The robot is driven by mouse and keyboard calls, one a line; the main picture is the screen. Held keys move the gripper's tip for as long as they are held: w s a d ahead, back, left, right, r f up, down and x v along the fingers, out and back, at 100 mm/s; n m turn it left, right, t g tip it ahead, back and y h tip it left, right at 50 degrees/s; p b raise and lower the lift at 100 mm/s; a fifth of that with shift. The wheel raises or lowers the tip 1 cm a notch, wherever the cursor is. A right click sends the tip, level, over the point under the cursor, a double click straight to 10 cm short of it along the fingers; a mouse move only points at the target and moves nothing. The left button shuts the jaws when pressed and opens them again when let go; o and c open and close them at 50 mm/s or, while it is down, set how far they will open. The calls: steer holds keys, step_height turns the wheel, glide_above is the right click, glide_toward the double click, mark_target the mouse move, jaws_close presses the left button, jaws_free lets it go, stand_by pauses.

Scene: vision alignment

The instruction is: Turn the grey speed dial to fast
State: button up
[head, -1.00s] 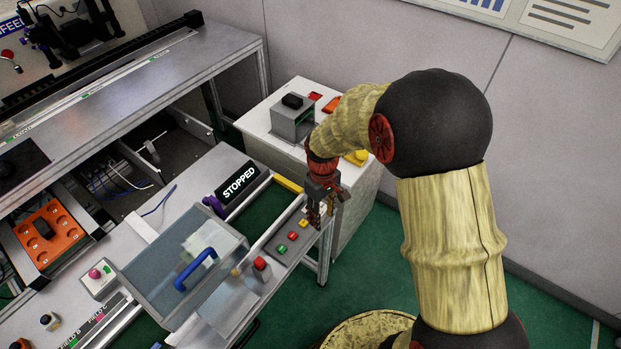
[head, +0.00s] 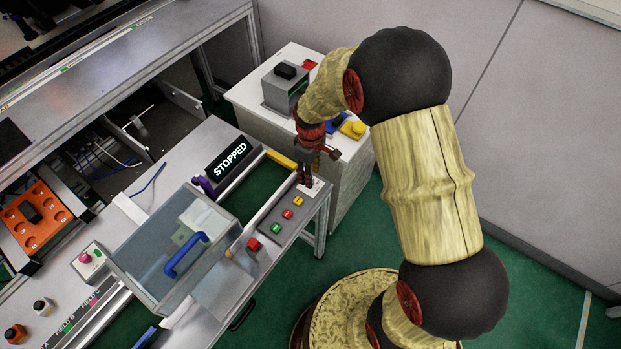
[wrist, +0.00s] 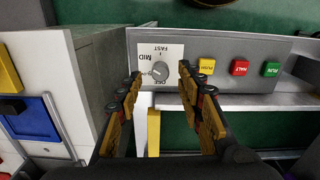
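The grey speed dial (wrist: 158,70) is a round knob on a white label on the grey control panel (wrist: 215,47). In the head view my gripper (head: 308,181) is over the panel's far end and hides the dial.
Yellow, red and green buttons (wrist: 240,68) sit in a row beside the dial. A STOPPED sign (head: 228,157) and a clear-lidded box with a blue handle (head: 186,255) stand nearby. A white cabinet (head: 350,160) stands close behind the panel.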

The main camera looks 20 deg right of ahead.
steer(key=shift+f, duration=1.3)
steer(key=shift+c, duration=0.8)
steer(key=c, duration=0.8)
jaws_close()
